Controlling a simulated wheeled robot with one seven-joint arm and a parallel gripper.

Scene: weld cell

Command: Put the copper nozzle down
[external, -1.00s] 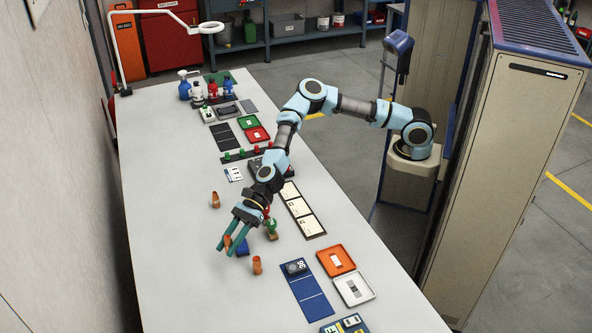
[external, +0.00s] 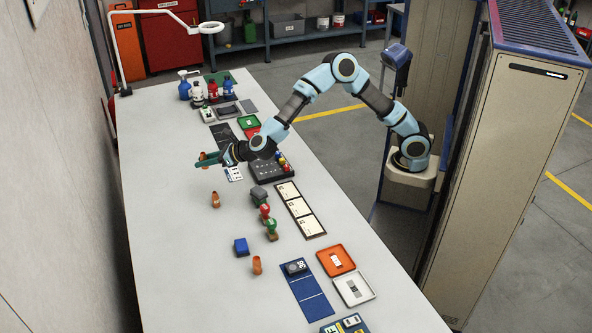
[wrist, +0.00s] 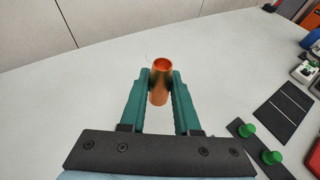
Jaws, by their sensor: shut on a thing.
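My gripper (external: 207,160) is shut on a copper nozzle (wrist: 160,80), a short orange-brown tube held between the two green fingertips in the wrist view. In the external view the held nozzle (external: 202,157) shows at the fingertips, over the left part of the table near a white printed card. I cannot tell whether its lower end touches the table. Two similar copper pieces stand upright on the table: one (external: 215,200) nearer the left edge and one (external: 257,265) further to the front.
A dark tray (external: 272,169) is right of my gripper. In the wrist view, green knobs (wrist: 247,131) and a dark panel (wrist: 285,104) lie at right. The table (external: 165,220) is bare at left.

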